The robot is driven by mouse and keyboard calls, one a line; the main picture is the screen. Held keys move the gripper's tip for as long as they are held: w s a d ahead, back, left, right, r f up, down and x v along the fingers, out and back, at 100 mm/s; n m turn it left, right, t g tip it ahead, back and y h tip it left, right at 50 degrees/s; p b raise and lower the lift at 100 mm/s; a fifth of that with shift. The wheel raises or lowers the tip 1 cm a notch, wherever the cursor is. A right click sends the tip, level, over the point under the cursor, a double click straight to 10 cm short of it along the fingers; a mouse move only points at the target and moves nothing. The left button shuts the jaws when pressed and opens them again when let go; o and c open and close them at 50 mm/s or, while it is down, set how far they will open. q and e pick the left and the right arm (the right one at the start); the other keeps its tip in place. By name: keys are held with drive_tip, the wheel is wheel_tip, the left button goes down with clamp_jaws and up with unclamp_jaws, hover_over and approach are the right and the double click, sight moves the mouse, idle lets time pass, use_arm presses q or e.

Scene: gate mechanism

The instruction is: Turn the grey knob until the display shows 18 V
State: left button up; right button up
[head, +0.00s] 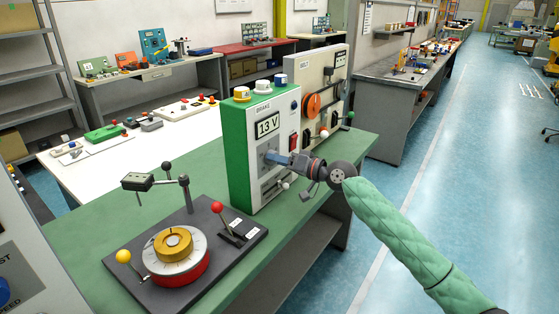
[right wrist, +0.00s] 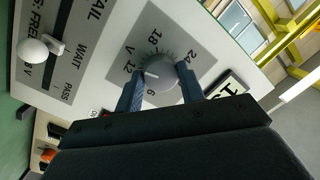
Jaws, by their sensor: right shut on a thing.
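The display (head: 268,124) on the front of the green and white gate cabinet (head: 240,150) reads 13 V. The grey knob (right wrist: 162,72) sits on a grey scale plate marked 6, 12, 18 and 24 in the right wrist view. Its white mark points roughly toward the 12. My right gripper (head: 273,157) is shut on the knob, with one blue finger on each side of it (right wrist: 158,84). In the head view the gripper mostly hides the knob. The display shows only in part in the right wrist view (right wrist: 230,90). My left gripper is not in view.
A slider with a white ball (right wrist: 32,50) is beside the knob plate. A dark base (head: 215,245) with a dial and ball-tipped levers stands at front left on the green bench (head: 100,185). A panel with an orange wheel (head: 312,105) stands behind the cabinet. The aisle is clear.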

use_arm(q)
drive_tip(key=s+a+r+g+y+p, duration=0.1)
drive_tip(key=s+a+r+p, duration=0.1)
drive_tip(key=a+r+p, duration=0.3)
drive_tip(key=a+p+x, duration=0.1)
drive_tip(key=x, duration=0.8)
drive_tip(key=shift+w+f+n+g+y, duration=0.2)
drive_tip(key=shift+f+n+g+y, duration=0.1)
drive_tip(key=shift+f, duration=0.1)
use_arm(e)
drive_tip(key=shift+s+f+m+t+y, duration=0.1)
drive_tip(key=shift+m+t+y, duration=0.15)
drive_tip(key=shift+m, duration=2.85)
drive_tip(key=shift+m+t+y, duration=0.25)
drive_tip(key=shift+m, duration=2.85)
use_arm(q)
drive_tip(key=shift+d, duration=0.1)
use_arm(e)
drive_tip(key=o, duration=1)
drive_tip(key=shift+c, duration=0.2)
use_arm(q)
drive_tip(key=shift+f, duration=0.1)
